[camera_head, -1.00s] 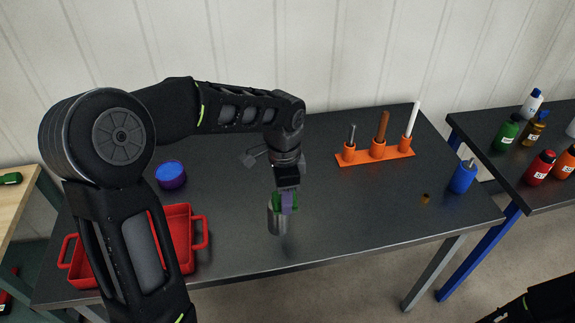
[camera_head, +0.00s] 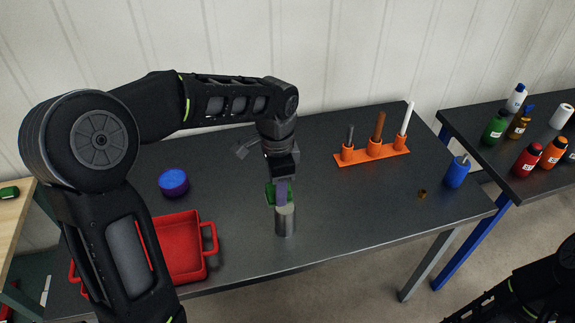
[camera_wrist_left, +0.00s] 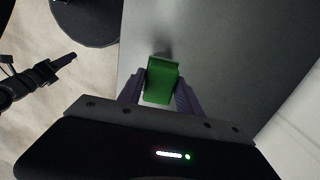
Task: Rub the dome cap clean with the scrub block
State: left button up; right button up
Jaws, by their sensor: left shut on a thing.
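My left gripper (camera_head: 280,196) points down over the table and is shut on the green scrub block (camera_head: 270,194). The block also shows between the fingers in the left wrist view (camera_wrist_left: 161,82). A silver cylinder (camera_head: 285,224), which I take to be the dome cap, stands upright on the table just below the fingertips. Its top is partly covered by the gripper, so I cannot tell whether the block touches it.
A red tray (camera_head: 211,252) stands at the left front, partly behind my arm. A blue-purple round container (camera_head: 173,183) is behind it. An orange rack (camera_head: 372,154) with upright tools, a blue holder (camera_head: 456,172) and a small brass piece (camera_head: 422,194) are at the right.

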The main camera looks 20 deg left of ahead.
pick_arm(q)
jog(key=shift+r, duration=1.45)
pick_arm(e)
jog(key=shift+w+a+r, duration=0.1)
jog(key=shift+a, duration=0.35)
